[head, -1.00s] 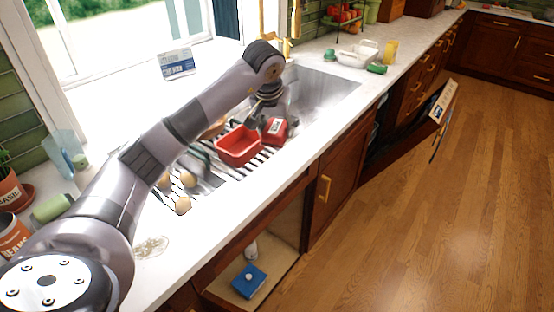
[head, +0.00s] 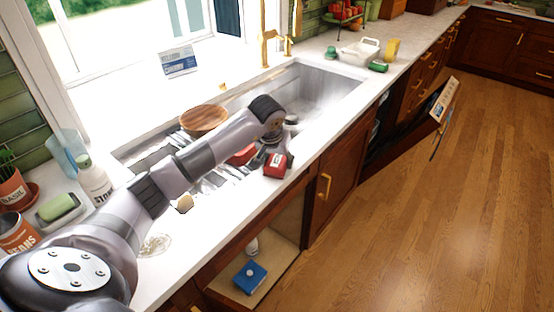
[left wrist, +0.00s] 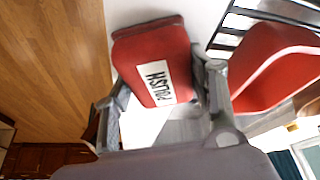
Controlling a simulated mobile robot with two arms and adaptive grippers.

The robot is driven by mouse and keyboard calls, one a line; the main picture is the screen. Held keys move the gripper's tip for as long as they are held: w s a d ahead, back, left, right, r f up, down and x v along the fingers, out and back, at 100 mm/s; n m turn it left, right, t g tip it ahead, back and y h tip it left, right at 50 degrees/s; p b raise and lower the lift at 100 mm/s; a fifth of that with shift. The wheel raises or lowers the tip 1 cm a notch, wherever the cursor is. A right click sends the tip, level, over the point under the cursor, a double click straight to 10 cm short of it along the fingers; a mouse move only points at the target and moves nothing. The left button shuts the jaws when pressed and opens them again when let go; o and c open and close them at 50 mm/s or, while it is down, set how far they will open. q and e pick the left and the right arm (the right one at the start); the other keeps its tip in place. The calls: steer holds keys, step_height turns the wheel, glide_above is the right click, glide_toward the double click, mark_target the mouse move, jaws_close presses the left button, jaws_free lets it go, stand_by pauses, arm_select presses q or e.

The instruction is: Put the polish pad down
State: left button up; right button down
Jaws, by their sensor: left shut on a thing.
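The polish pad (head: 276,165) is a red block with a white label, at the front strip of the counter by the sink. In the left wrist view the pad (left wrist: 156,62) sits between the fingers, its label facing the camera. My left gripper (head: 274,152) is shut on it from above. The pad looks low over the white counter (head: 218,215); I cannot tell if it touches. My right gripper is not in view.
A red tray (left wrist: 272,68), partly hidden by my arm in the head view, is beside the pad on the slatted rack. The sink (head: 325,88) lies behind. The counter's front edge is close, with wood floor (head: 420,220) below. A wooden bowl (head: 204,119) stands at the back.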

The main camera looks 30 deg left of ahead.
arm_select(q)
steer(key=shift+f, duration=0.15)
steer(key=o, duration=1.1)
steer(key=shift+r, duration=0.5)
steer(key=b+v, duration=0.1)
steer(key=v, duration=1)
steer(key=shift+s+r+b, duration=0.15)
steer(key=shift+s+b, duration=0.1)
steer(key=shift+b, duration=0.05)
steer(key=shift+d, duration=0.1)
